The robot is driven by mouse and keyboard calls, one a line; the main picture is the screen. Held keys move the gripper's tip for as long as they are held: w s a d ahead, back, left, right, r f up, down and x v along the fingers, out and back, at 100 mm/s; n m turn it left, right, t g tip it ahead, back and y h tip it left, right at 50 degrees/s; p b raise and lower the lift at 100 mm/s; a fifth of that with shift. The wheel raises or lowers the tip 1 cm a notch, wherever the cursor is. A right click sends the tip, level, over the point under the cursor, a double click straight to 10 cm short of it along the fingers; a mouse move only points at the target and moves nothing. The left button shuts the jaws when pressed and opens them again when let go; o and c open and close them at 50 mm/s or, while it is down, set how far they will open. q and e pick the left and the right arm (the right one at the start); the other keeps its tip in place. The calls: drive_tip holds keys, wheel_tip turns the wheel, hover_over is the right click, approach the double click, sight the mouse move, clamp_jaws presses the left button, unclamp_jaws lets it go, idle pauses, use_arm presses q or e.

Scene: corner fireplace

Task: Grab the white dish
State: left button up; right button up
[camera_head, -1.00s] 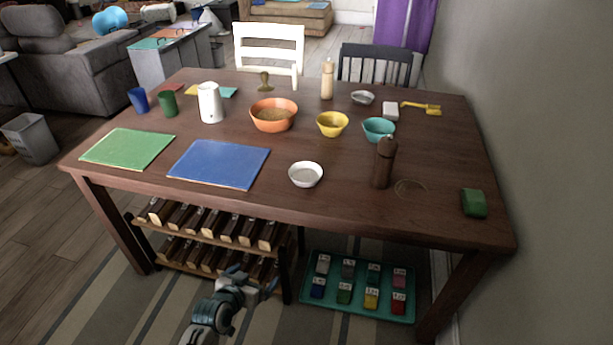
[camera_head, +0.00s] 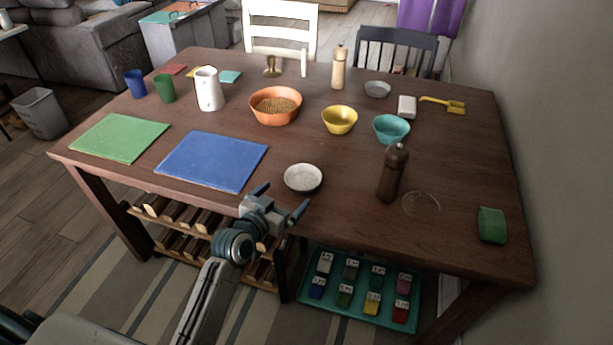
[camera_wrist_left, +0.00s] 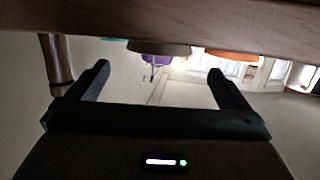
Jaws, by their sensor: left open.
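The white dish (camera_head: 303,178) is a small, shallow round bowl. It sits upright near the front edge of the wooden table (camera_head: 340,225), right of the blue mat. My left gripper (camera_head: 282,200) is open and empty, at the table's front edge, just in front of and slightly left of the dish, apart from it. In the left wrist view the two dark fingers (camera_wrist_left: 158,78) stand apart with nothing between them. The picture there looks upside down, with the table edge along the top. My right gripper is not in view.
A dark brown mill (camera_head: 392,172) stands right of the dish. The blue mat (camera_head: 212,160) lies to its left. Behind are yellow (camera_head: 340,121), teal (camera_head: 391,131) and orange (camera_head: 275,117) bowls. A bottle rack (camera_head: 170,210) and teal tray (camera_head: 335,307) are under the table.

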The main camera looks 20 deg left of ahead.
sight(298, 186)
use_arm(q)
drive_tip(key=shift+x, duration=1.15)
drive_tip(key=shift+w+d, duration=0.1)
drive_tip(key=shift+w, duration=0.25)
drive_tip(key=shift+w+d+f, duration=0.1)
drive_tip(key=shift+w, duration=0.2)
drive_tip(key=shift+w+d+p, duration=0.1)
drive_tip(key=shift+w+p, duration=0.25)
drive_tip(key=shift+w, duration=0.15)
drive_tip(key=x, duration=0.2)
drive_tip(key=shift+w, duration=0.3)
drive_tip(key=shift+w+d+f, duration=0.15)
drive_tip(key=shift+w+f, duration=0.05)
drive_tip(key=shift+w, duration=0.3)
drive_tip(key=c, duration=0.8)
drive_tip(key=shift+o, duration=0.2)
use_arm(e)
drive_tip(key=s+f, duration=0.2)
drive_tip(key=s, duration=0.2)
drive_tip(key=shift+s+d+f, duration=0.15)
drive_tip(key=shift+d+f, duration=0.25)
use_arm(q)
drive_tip(key=shift+r, duration=0.1)
